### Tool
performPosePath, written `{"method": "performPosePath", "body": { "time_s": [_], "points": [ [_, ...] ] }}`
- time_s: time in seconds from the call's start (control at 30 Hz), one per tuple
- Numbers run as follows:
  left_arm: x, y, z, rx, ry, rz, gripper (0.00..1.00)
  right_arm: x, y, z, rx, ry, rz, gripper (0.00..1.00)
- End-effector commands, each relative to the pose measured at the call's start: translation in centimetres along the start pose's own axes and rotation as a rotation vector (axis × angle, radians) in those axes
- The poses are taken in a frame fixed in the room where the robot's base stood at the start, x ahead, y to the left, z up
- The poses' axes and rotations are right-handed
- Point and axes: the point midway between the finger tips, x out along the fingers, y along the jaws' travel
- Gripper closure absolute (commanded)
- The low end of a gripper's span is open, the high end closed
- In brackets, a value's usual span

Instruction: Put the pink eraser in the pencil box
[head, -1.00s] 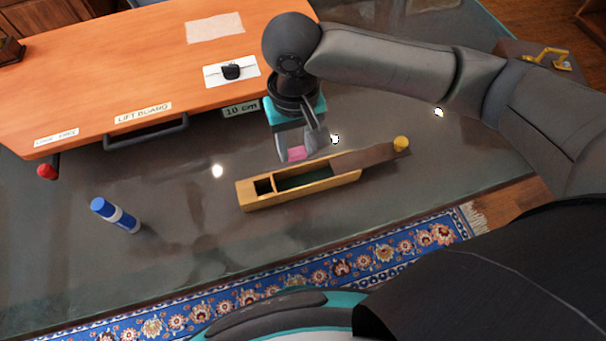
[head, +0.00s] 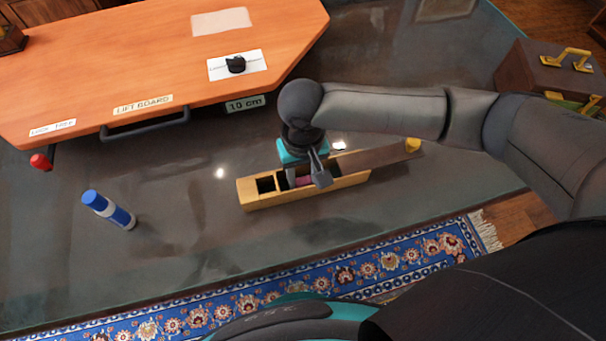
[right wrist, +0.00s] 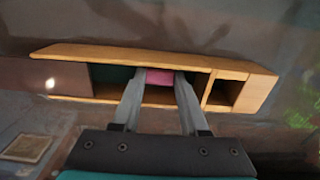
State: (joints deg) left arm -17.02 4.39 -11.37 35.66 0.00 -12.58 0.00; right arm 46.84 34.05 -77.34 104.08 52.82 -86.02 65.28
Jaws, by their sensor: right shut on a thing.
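The pencil box (head: 250,197) is a long yellow wooden box on the dark grey tabletop, with its dark brown lid (head: 378,156) slid partly off to the right. My right gripper (head: 308,182) points down into the open long compartment. It is shut on the pink eraser (right wrist: 160,77), which shows between the fingers in the right wrist view. In the head view only a bit of the eraser (head: 304,180) shows, at the level of the box's opening. Whether it touches the compartment floor I cannot tell. My left gripper is out of view.
An orange lift board (head: 160,60) with a handle lies behind. A brown case (head: 545,70) with a yellow handle is at the far right. The tabletop between glue stick and box is clear.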

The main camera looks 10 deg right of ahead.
Motion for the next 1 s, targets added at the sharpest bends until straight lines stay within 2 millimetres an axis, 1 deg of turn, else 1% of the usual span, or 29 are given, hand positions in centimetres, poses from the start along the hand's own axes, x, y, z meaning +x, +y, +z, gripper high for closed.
{"method": "performPosePath", "body": {
  "time_s": [0.17,0.2,0.43,0.67,0.77,0.87,1.0],
  "points": [
    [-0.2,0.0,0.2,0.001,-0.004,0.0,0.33,0.3,0.0,0.0,0.0,-0.001,0.0,1.0],
    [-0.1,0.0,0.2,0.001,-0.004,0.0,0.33,0.2,0.0,0.0,0.0,0.0,0.0,0.52],
    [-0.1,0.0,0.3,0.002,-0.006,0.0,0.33,0.2,0.0,0.0,0.0,0.0,0.0,0.27],
    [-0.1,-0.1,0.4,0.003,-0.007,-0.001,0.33,0.2,0.0,0.0,0.0,0.0,0.0,0.27],
    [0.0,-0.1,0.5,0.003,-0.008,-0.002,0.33,-0.2,0.0,-0.1,0.0,0.002,0.0,0.27],
    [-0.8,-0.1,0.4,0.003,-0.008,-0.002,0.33,-1.7,0.0,-0.1,0.0,0.001,-0.001,0.27],
    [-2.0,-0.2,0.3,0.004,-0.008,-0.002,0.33,-4.8,0.0,-0.1,-0.001,0.003,-0.002,0.27]
  ]
}}
